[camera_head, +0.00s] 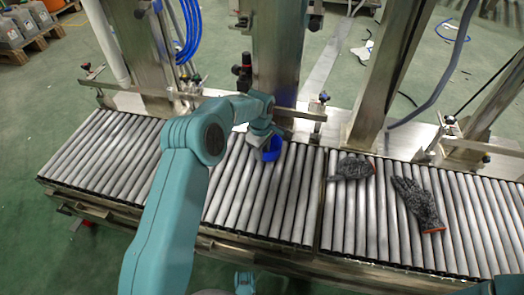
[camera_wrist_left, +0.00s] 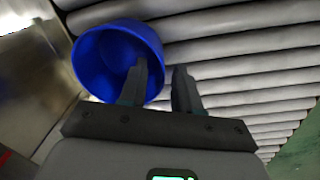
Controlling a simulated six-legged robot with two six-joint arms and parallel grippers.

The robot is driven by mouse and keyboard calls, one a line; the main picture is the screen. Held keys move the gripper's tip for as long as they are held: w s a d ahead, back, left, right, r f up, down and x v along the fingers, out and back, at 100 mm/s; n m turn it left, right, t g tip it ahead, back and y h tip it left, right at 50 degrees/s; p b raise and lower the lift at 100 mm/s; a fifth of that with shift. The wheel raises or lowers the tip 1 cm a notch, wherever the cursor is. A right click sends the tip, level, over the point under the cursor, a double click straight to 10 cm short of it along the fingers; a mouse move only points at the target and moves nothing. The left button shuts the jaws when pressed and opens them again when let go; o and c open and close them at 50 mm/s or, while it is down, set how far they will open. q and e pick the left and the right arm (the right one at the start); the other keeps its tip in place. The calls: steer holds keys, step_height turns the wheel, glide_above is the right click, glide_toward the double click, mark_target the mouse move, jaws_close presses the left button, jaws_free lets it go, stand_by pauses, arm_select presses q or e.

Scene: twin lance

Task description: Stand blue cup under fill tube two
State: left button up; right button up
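The blue cup (camera_head: 271,151) is on the roller conveyor (camera_head: 240,190), near its back edge, partly hidden by my left gripper (camera_head: 266,135). In the left wrist view the cup (camera_wrist_left: 95,60) shows its open mouth and empty inside. My left gripper (camera_wrist_left: 160,88) straddles the cup's near wall: one finger is over the inside, the other outside. A gap shows between the fingers, so it looks open. My right gripper is not in view. Vertical steel columns (camera_head: 276,50) stand behind the conveyor; I cannot tell which part is fill tube two.
Two dark grey gloves (camera_head: 352,168) (camera_head: 418,203) lie on the right conveyor section. A metal guide rail (camera_head: 305,112) with clamps runs along the back. Blue hoses (camera_head: 188,30) hang at the upper left. Rollers left of my arm are clear.

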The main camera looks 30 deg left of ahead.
arm_select(q)
step_height(320, 180, up, 11)
steer(key=p, duration=0.3)
steer(key=shift+s, duration=0.35)
